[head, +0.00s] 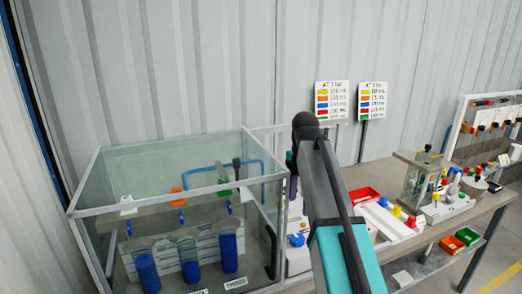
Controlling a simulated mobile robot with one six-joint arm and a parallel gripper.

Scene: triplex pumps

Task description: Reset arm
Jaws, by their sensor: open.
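My arm rises from the bottom middle of the head view, with a teal link and a dark upper link that ends in a black rounded joint. The arm stands in front of the workbench (384,172), just right of a glass tank (110,188).
The glass tank holds several blue cylinders (190,271) and a blue pipe (205,170). A red tray (364,195), a white panel with coloured knobs (392,220) and a clear-walled unit (418,178) stand right of the arm. Two colour charts (332,99) (373,101) stand behind.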

